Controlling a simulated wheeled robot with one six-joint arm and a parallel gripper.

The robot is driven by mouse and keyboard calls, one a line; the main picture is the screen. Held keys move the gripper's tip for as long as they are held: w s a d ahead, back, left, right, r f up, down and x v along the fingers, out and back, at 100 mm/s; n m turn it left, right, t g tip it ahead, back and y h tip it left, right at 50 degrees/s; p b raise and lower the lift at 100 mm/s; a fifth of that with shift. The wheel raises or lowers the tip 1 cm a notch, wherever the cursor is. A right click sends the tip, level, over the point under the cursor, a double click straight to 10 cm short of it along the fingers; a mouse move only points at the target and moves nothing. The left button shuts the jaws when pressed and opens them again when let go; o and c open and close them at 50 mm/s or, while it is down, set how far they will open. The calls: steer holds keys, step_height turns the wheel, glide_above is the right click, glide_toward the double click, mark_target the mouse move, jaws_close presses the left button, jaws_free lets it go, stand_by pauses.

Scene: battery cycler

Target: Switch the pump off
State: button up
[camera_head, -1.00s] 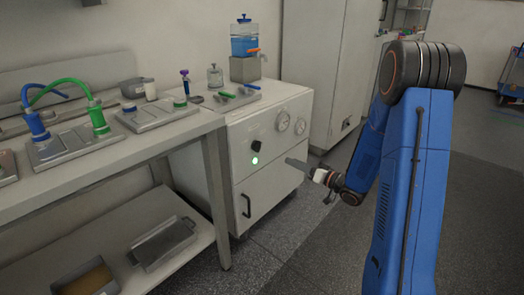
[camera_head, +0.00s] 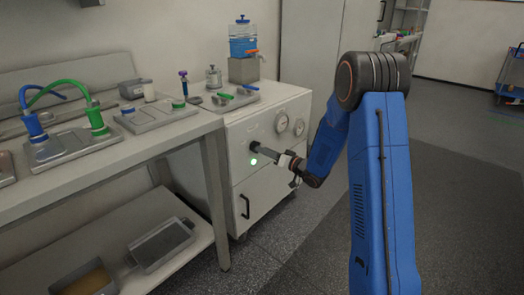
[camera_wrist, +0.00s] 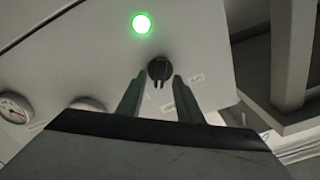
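The pump is a white cabinet (camera_head: 270,195) beside the bench. Its front carries a black rotary knob (camera_wrist: 159,69) and a round green lamp (camera_wrist: 141,23), which is lit; the lamp also shows in the head view (camera_head: 253,162). My gripper (camera_head: 257,148) points at the knob. In the wrist view my gripper (camera_wrist: 156,85) has its two fingers apart, one on each side of the knob, with gaps between them and the knob. I cannot tell from this view how deep the fingertips reach. In the head view the fingertips cover much of the knob.
Two round gauges (camera_head: 281,122) sit right of the knob. A door handle (camera_head: 245,206) is below the lamp. Bottles and a blue-filled tank (camera_head: 243,41) stand on top. The bench (camera_head: 180,128) with trays and hoses is at left. Open floor lies at right.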

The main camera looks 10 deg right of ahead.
steer(key=shift+x, duration=1.1)
jaws_close()
steer(key=shift+n, duration=0.4)
steer(key=n, duration=1)
steer(key=shift+s+n, duration=0.1)
steer(key=shift+n, duration=0.6)
